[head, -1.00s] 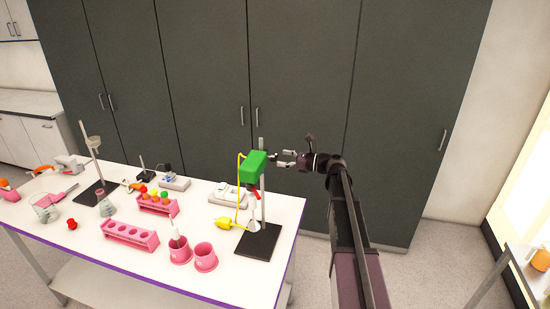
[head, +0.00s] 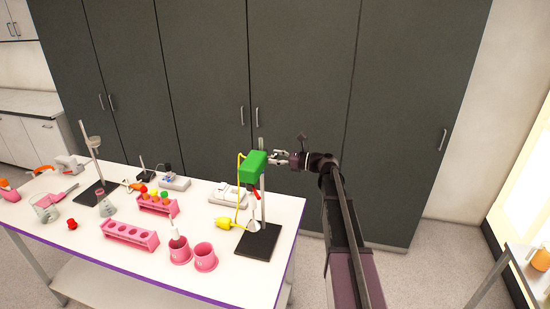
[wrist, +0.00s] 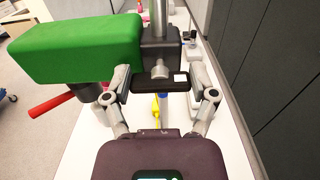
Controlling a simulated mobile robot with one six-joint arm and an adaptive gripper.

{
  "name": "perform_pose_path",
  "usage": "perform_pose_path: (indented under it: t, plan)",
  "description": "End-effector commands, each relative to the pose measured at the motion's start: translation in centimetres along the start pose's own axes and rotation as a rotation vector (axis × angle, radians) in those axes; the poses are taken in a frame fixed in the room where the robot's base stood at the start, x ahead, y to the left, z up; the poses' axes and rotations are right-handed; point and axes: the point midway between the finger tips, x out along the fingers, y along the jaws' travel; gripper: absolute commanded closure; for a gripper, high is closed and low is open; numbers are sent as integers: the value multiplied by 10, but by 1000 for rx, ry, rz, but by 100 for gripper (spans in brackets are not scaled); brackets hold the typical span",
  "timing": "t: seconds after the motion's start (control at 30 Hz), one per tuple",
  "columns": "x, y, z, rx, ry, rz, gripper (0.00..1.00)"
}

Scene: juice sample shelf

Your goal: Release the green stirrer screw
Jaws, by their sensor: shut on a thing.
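The green stirrer (head: 255,163) is clamped to an upright metal rod on a black base (head: 258,241) near the table's right end. In the wrist view its green body (wrist: 75,48) fills the upper left, joined to a black clamp block (wrist: 155,47) on the rod. The stirrer screw (wrist: 160,69) is a small grey knob facing me on that block. My gripper (head: 276,159) is at the right side of the stirrer. In the wrist view my gripper (wrist: 160,78) has its fingers on both sides of the knob, shut on it. The contact is partly hidden.
A red handle (wrist: 55,103) sticks out below the stirrer. A funnel-shaped piece and a yellow bulb (head: 224,224) are beside the stand. Pink cups (head: 205,257), pink racks (head: 130,236) and a white device (head: 228,196) stand to the left. Dark cupboards are close behind.

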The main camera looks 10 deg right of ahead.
Motion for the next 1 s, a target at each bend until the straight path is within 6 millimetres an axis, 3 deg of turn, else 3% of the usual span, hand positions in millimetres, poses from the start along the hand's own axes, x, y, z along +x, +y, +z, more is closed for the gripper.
perform_pose_path:
  t: [0.47, 1.0]
  plan:
    - [1, 0, 0, -91, -1, 1, 74]
    - [1, 2, 0, -527, -3, 0, 74]
